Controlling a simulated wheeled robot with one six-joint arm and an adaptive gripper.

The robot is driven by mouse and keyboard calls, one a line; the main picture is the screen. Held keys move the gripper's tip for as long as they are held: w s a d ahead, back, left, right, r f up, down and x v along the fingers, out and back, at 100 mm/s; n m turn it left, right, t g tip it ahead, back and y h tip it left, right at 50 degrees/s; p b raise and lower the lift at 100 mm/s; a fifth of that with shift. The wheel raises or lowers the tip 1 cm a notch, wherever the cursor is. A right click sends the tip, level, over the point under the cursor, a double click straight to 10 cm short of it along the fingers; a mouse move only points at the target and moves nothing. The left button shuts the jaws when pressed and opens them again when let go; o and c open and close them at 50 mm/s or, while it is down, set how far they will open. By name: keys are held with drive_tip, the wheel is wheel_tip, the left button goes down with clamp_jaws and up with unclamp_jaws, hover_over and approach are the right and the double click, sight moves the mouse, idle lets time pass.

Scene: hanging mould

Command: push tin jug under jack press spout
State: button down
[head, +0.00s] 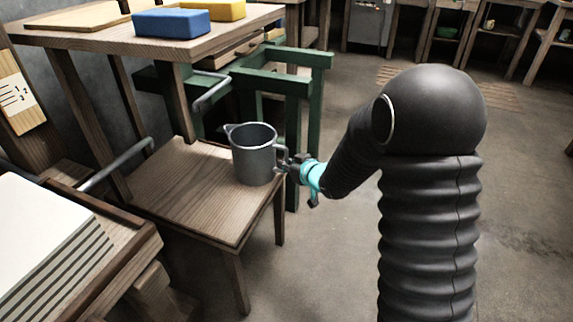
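The tin jug (253,158) is a dark grey, open-topped metal jug with a small lip at its left rim. It stands upright near the right edge of a low wooden stand (185,185). My gripper (287,164), dark with a teal part behind it, is at the jug's right side by the handle. It is too small to tell whether the fingers are open or shut, or whether they touch the handle. A green frame (318,62) stands behind the jug, with a grey bar (212,93) at its left. I cannot pick out the press spout for sure.
A higher wooden table (120,42) behind holds a blue block (172,23) and a yellow block (215,8). A stack of white sheets (40,235) lies at the lower left, near another grey bar (116,165). The stand's top is bare left of the jug. Open floor lies right.

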drive_tip(key=shift+a, duration=0.1)
drive_tip(key=shift+w+a+b, duration=0.65)
drive_tip(key=shift+w+a, duration=0.35)
drive_tip(key=shift+a, duration=1.95)
drive_tip(key=shift+w+a+b, duration=0.7)
drive_tip(key=shift+w+a, duration=0.35)
drive_tip(key=shift+a, duration=1.9)
drive_tip(key=shift+w+a+b, duration=0.65)
drive_tip(key=shift+w+a, duration=0.35)
drive_tip(key=shift+a, duration=1.95)
drive_tip(key=c, duration=1.1)
unclamp_jaws()
